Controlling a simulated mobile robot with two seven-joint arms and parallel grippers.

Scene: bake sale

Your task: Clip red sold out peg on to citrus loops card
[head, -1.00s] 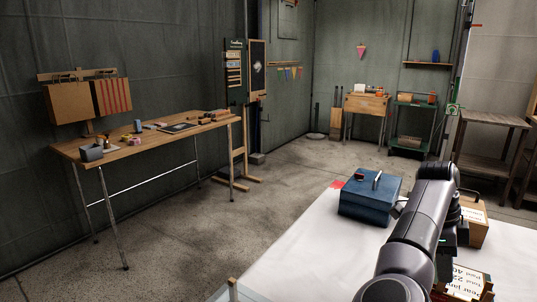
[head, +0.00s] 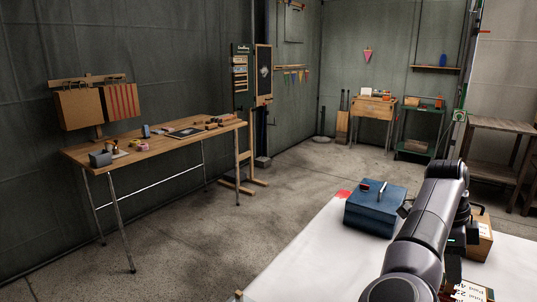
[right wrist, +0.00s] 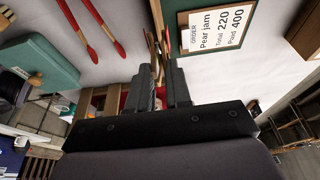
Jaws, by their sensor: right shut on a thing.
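My right gripper (right wrist: 164,82) shows in the right wrist view, with its dark fingers closed on a narrow tan-and-red piece (right wrist: 155,40). This looks like the red peg; only a small part shows, and no lettering on it can be read. In the head view my right arm comes in at the lower right, over the white table, and hides the gripper's fingertips. I cannot pick out the citrus loops card. A dark board (head: 239,72) on the back wall holds several small cards, too small to read. My left gripper is not in view.
The white table (head: 318,245) carries a blue box (head: 375,212). A "Pear jam" order card (right wrist: 215,28) lies near the gripper. A wooden table (head: 160,150) stands at left, with open concrete floor (head: 200,235) between.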

